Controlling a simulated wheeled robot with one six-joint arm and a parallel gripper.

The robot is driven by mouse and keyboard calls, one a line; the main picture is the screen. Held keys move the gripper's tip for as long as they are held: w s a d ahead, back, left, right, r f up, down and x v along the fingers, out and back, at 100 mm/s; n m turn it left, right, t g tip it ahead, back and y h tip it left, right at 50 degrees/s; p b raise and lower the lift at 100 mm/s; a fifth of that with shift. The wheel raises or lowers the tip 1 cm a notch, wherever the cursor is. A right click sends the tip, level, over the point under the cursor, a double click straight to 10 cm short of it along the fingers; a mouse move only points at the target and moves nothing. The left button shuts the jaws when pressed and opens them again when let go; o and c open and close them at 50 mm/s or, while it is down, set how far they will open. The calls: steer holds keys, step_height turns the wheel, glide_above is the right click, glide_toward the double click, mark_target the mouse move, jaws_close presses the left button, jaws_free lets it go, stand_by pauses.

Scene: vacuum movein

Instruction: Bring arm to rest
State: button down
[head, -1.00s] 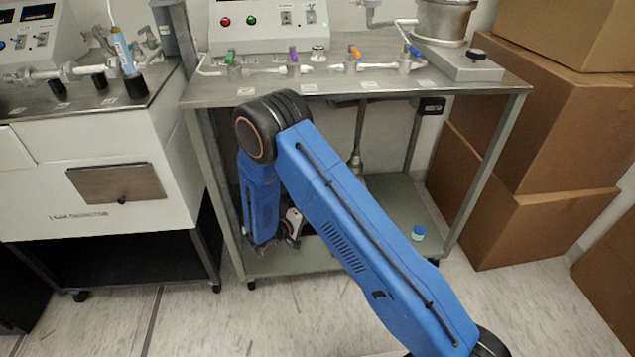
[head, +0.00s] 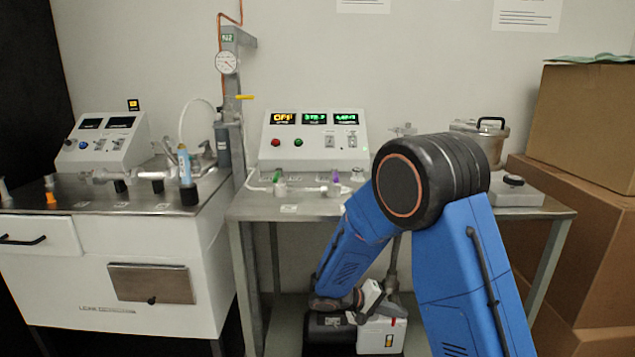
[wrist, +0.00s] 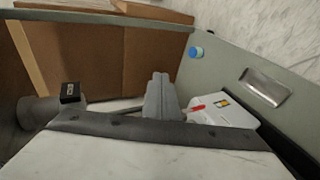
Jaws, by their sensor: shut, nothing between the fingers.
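My arm is bent in the head view, with its elbow high and its blue forearm pointing down to the left. My gripper (head: 375,303) hangs below the bench top, in front of or above a white and black machine (head: 382,337) low under the bench. I cannot tell whether they touch. In the wrist view my gripper (wrist: 162,96) shows its grey fingers together with nothing between them. Part of the white machine (wrist: 228,112) shows just beside them, with a red detail.
A metal bench (head: 315,209) carries a control box (head: 313,139) and valves. A white cabinet (head: 110,258) stands left, cardboard boxes (head: 585,125) right.

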steer(key=s+d+r+m+g+y, duration=0.1)
steer(key=s+d+r+y, duration=0.3)
steer(key=s+r, duration=0.55)
steer(key=s+d+r+m+g+y, duration=0.1)
steer(key=s+d+r+y, duration=0.4)
steer(key=s, duration=0.8)
steer(key=s+a+r+t+y, duration=0.1)
steer(key=s+a+r+t, duration=0.1)
steer(key=s, duration=0.3)
steer(key=s+a+r+t+y, duration=0.1)
steer(key=s+r+t+y, duration=0.1)
steer(key=s, duration=0.3)
steer(key=shift+s+a+r, duration=0.25)
steer(key=shift+a+r, duration=0.1)
steer(key=shift+r, duration=0.3)
